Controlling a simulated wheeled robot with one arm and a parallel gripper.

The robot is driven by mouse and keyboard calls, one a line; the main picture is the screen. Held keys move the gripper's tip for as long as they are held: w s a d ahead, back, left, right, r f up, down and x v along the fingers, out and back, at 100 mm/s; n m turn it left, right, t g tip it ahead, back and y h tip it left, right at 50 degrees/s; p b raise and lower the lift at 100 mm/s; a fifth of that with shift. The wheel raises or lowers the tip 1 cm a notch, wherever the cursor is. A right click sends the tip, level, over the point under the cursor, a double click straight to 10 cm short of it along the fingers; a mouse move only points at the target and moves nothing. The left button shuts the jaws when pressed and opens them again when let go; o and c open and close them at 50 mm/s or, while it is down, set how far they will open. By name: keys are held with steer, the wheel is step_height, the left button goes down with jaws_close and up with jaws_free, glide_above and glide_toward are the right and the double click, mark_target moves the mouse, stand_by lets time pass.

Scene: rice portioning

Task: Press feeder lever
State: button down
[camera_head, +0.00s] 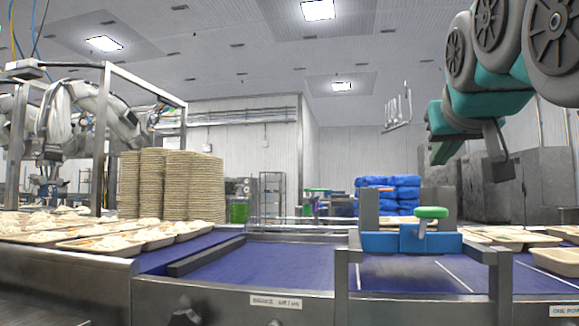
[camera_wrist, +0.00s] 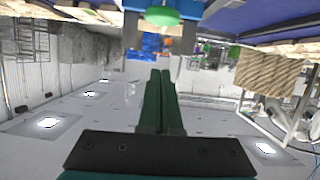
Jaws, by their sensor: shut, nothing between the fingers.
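The feeder lever has a green rounded knob (camera_head: 432,212) on a short stem above the feeder's blue body (camera_head: 380,243), right of centre in the head view. The feeder sits on a metal frame over the belt. The green knob also shows in the wrist view (camera_wrist: 162,17), at the top of that upside-down picture. My gripper (camera_head: 437,152) is above the knob and apart from it. Its two dark green fingers (camera_wrist: 160,73) are together in the wrist view, with nothing between them.
A blue conveyor belt (camera_head: 290,265) runs below the feeder. Trays of rice (camera_head: 110,238) lie at left, and more trays (camera_head: 510,236) at right. Tall stacks of trays (camera_head: 195,185) stand behind. Blue bags (camera_head: 395,190) lie behind the feeder. The air above the knob looks clear.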

glide_above(432, 209)
steer(key=f, duration=0.2)
steer(key=shift+w+f, duration=0.35)
steer(key=shift+f, duration=0.05)
steer(key=shift+s+f, duration=0.2)
steer(key=shift+f, duration=0.6)
steer(key=shift+s+f, duration=0.15)
steer(key=shift+f, duration=0.8)
steer(key=f+b, duration=0.2)
steer(key=b, duration=0.1)
steer(key=shift+s+f+t, duration=0.15)
steer(key=shift+s+t, duration=0.05)
steer(key=shift+t, duration=0.2)
step_height(432, 209, down, 6)
steer(key=s+t+h+b, duration=0.1)
steer(key=t+b, duration=0.1)
steer(key=b, duration=0.3)
steer(key=shift+s+a+f+t+b, duration=0.15)
steer(key=shift+s+a+t+b, duration=0.15)
steer(key=shift+b, duration=0.1)
